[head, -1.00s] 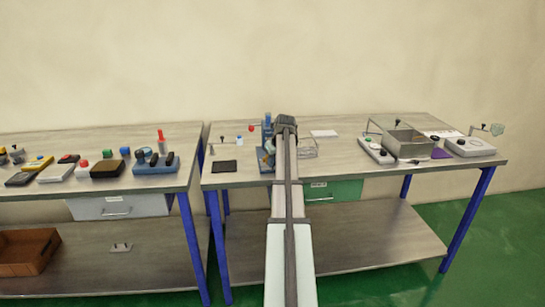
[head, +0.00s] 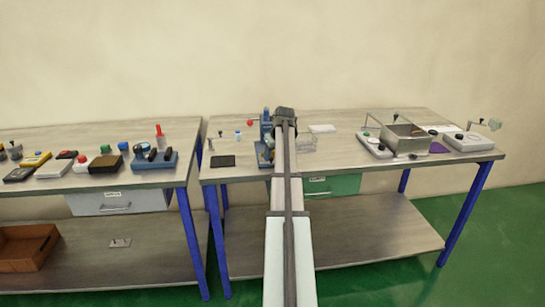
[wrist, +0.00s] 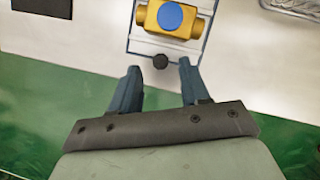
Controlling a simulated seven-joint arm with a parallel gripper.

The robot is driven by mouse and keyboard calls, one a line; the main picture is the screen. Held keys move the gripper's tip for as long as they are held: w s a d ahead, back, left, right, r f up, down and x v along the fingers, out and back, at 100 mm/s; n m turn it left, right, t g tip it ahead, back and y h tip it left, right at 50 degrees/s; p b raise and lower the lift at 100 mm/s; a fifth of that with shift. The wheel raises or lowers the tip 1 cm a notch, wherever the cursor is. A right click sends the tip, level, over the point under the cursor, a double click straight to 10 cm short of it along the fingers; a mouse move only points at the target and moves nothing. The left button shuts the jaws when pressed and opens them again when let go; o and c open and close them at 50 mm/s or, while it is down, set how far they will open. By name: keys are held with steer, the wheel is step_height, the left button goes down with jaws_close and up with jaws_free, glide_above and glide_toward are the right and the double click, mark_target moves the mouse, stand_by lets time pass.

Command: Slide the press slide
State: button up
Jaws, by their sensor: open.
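The press (head: 266,124) stands on the right-hand table as a blue upright frame, partly hidden behind my arm. In the wrist view its slide seems to be the yellow block (wrist: 150,22) with a blue disc on top, set in a pale base with blue edges. A small black knob (wrist: 160,62) sits at the near end of that base. My gripper (wrist: 160,69) is open and empty, its two fingers either side of the knob in the picture. I cannot tell whether they touch it. In the head view my arm hides the fingers.
A dark flat pad (head: 222,161) lies left of the press. A wire basket (head: 307,143) is close on its right. A metal box (head: 405,138) and white control panels (head: 468,141) stand farther right. The left table (head: 70,183) holds several button boxes.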

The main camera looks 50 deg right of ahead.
steer(key=v, duration=1.2)
steer(key=shift+s+r, duration=0.25)
steer(key=shift+a, duration=0.15)
